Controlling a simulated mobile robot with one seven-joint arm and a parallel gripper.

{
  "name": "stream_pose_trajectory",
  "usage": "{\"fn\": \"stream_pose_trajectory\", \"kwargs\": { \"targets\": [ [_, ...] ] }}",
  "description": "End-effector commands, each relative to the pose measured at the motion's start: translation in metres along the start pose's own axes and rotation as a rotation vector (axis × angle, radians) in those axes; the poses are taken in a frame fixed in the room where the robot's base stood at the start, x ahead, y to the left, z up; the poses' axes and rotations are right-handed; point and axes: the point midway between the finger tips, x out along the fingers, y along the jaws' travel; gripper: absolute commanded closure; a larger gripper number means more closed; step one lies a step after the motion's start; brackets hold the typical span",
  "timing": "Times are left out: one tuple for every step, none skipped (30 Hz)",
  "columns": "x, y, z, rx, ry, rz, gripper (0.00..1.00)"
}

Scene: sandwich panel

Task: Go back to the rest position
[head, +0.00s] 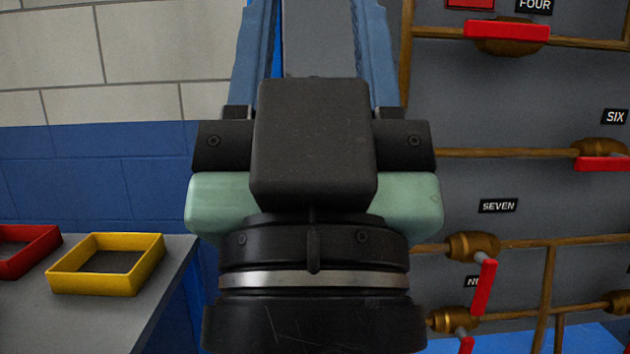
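My gripper (318,25) is in the middle of the head view, seen from behind and pointing up the picture. Its two blue fingers stand well apart, with the grey panel (540,100) and a blue edge showing between them. No object shows between the visible parts of the fingers. The fingertips reach the top edge of the picture, so their ends cannot be seen. My gripper body hides part of the panel's left side; whether it touches the panel cannot be told.
The panel at right carries brown pipes and valves with red handles, including one under FOUR (507,30), one by SIX (602,163) and one below SEVEN (484,287). At left, a grey table (110,325) holds a yellow tray (95,283) and a red tray (42,243).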

Motion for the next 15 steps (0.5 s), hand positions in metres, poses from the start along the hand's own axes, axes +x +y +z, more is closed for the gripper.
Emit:
{"fn": "stream_pose_trajectory", "kwargs": {
  "targets": [
    [0.025, 0.0, -0.023, 0.0, -0.001, 0.0, 0.5],
    [0.031, 0.0, -0.029, 0.0, -0.001, 0.0, 0.5],
    [0.04, 0.0, -0.038, -0.001, -0.001, 0.0, 0.5],
    [0.047, 0.0, -0.044, -0.001, -0.001, 0.0, 0.5],
    [0.054, 0.0, -0.05, -0.001, -0.002, 0.0, 0.5],
    [0.063, 0.0, -0.059, -0.001, -0.002, 0.0, 0.5],
    [0.07, 0.0, -0.065, -0.001, -0.002, 0.0, 0.5],
    [0.077, 0.0, -0.071, -0.001, -0.002, 0.0, 0.5],
    [0.086, 0.0, -0.08, -0.001, -0.002, 0.0, 0.5],
    [0.092, 0.0, -0.086, -0.001, -0.002, 0.0, 0.5],
    [0.099, 0.0, -0.093, -0.001, -0.002, -0.001, 0.5],
    [0.108, 0.0, -0.101, -0.001, -0.002, -0.001, 0.5],
    [0.115, 0.0, -0.108, -0.001, -0.002, -0.001, 0.5],
    [0.122, 0.0, -0.114, -0.001, -0.002, -0.001, 0.5],
    [0.131, 0.0, -0.122, 0.0, -0.002, -0.001, 0.5]
  ]
}}
